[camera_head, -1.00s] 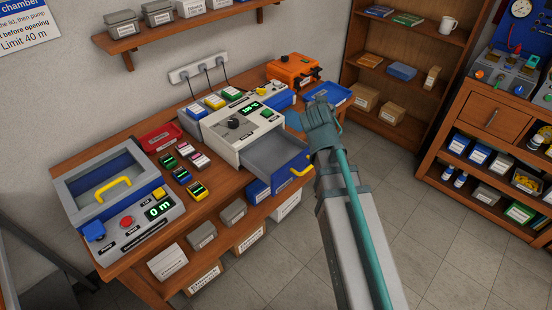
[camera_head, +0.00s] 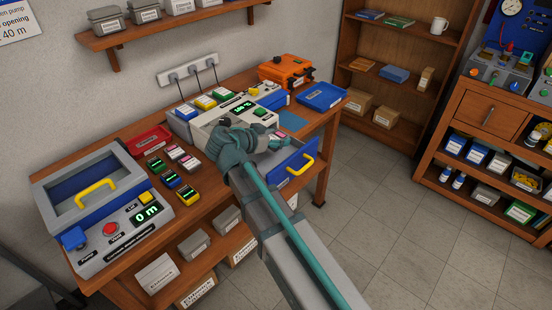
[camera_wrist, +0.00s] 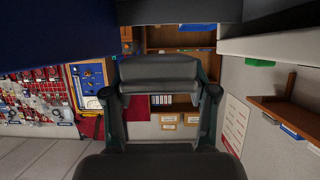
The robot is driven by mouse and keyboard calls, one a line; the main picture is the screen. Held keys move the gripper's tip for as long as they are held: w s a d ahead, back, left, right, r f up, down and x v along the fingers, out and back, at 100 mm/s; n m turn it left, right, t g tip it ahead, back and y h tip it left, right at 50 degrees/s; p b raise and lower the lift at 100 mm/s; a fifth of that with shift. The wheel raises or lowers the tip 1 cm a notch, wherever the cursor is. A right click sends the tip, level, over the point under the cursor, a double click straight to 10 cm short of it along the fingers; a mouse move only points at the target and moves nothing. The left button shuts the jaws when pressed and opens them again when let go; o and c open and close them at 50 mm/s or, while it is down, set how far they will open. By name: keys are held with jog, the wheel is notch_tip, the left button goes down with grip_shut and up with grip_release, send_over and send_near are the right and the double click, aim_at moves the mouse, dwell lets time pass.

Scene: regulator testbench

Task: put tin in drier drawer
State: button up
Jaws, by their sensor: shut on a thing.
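The drier (camera_head: 255,108) is a light grey box with a green display at the back of the bench. Its grey drawer (camera_head: 290,163) is pulled out, with a blue front and a yellow handle (camera_head: 301,165). My gripper (camera_head: 272,143) is over the open drawer and hides most of its inside. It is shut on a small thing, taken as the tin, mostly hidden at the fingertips. Whether the tin touches the drawer floor cannot be told. In the wrist view the gripper's dark fingers (camera_wrist: 160,90) fill the middle and no tin is clear.
Several small coloured boxes (camera_head: 172,178) and a red tray (camera_head: 150,140) lie left of the drier. A chamber box (camera_head: 100,205) stands at the bench's left end. A blue tray (camera_head: 321,96) and an orange case (camera_head: 286,71) are at the right. The floor on the right is clear.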

aim_at(276, 162)
jog(key=shift+f+p, duration=0.65)
jog(key=shift+f, duration=3.1)
jog(key=shift+f, duration=0.15)
jog(key=o, duration=1.2)
jog(key=shift+r, duration=0.2)
jog(key=b+v, duration=0.2)
jog(key=v, duration=1)
jog(key=shift+w+d, duration=0.1)
